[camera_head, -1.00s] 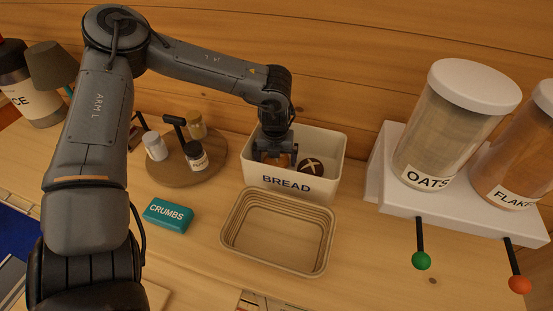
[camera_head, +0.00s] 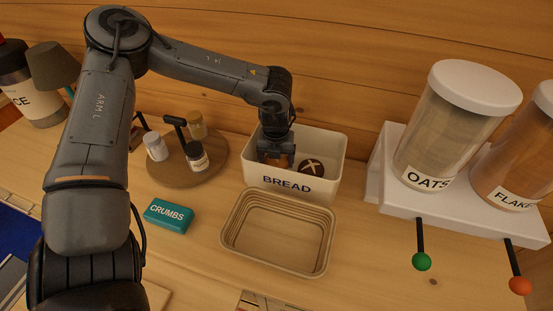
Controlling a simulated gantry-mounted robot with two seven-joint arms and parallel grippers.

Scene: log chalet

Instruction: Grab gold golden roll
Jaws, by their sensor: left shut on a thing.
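The golden roll (camera_head: 279,162) is an orange-brown piece inside the white bin marked BREAD (camera_head: 292,184). It is mostly hidden by my left gripper (camera_head: 277,158) and the bin's front wall. My left gripper reaches down into the left part of the bin and is shut on the golden roll. A dark brown roll with a pale cross (camera_head: 311,168) lies beside it, to the right in the bin. My right gripper is not in view.
An empty tan basket (camera_head: 232,246) stands in front of the bin. A teal CRUMBS box (camera_head: 168,216) and a round wooden board (camera_head: 180,178) with jars are to the left. A white dispenser stand (camera_head: 385,190) with OATS and FLAKE canisters stands at right.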

